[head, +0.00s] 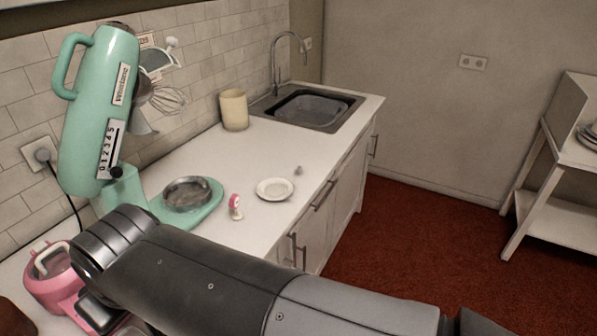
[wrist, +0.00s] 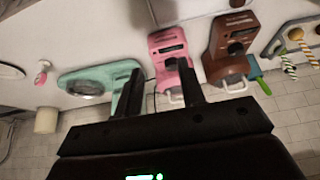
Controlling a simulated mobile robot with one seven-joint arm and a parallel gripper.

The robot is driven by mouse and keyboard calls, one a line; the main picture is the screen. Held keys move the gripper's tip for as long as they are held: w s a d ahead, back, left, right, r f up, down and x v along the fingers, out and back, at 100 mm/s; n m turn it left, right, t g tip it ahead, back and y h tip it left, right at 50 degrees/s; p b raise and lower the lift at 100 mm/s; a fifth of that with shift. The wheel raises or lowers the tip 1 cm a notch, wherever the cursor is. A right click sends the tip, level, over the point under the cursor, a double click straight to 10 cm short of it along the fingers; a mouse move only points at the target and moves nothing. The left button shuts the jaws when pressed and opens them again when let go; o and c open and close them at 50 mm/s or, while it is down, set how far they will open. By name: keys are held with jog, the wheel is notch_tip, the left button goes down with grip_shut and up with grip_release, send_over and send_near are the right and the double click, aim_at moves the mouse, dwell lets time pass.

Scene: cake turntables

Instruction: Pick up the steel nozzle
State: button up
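A small grey object (head: 298,169), likely the steel nozzle, stands on the white counter (head: 262,150) just behind and right of a white plate (head: 275,188) in the head view. It is too small to make out its shape. I cannot find it in the wrist view. My gripper (wrist: 160,88) is open, with its two black fingers wide apart and nothing between them. Its fingers show against the mixers, away from the plate (wrist: 10,71) at the left edge of the wrist view. My arm crosses the lower part of the head view.
A mint stand mixer (head: 98,110) with a metal bowl (head: 186,193) stands left of the plate. A small pink-and-white item (head: 236,206) stands between them. A cream pot (head: 233,110) and a sink (head: 305,108) lie behind. Pink (wrist: 170,50) and brown (wrist: 232,40) machines stand near my gripper.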

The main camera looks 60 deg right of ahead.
jog(key=shift+o, duration=0.3)
jog(key=shift+w, duration=0.1)
dwell(0.3)
jog(key=w+d+r+m+g+h, duration=0.1)
jog(key=w+d+r+m+h, duration=0.15)
jog(key=w+d, duration=1.25)
jog(key=d, duration=0.6)
jog(key=m+g, duration=0.1)
jog(key=m, duration=0.4)
send_near(300, 169)
jog(key=f, duration=0.1)
jog(key=w+f, duration=0.1)
jog(key=f, duration=0.1)
jog(key=shift+a+f, duration=0.1)
jog(key=x, duration=0.2)
jog(key=d+x, duration=0.1)
jog(key=x, duration=0.2)
jog(key=shift+f, duration=0.2)
